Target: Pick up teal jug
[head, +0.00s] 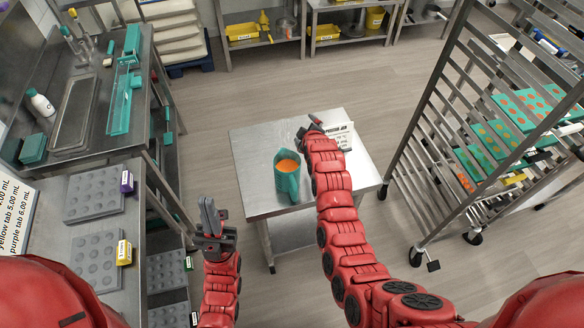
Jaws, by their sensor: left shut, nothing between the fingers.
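The teal jug (287,182) stands upright on a small steel table (259,207) in the middle of the head view. Orange liquid shows inside it. My left gripper (208,204) is shut and empty, to the left of the table and apart from the jug. My right arm reaches over the table, and its gripper (312,122) is beyond and to the right of the jug, near a white sign. The right gripper's fingers are small and partly hidden by the arm, so I cannot tell if they are open.
A steel counter at left holds grey molds (96,192) with coloured tabs. A sink bench (72,115) holds teal trays and a white bottle (41,103). A wheeled rack (470,150) with mold trays stands at right. The floor beyond the table is clear.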

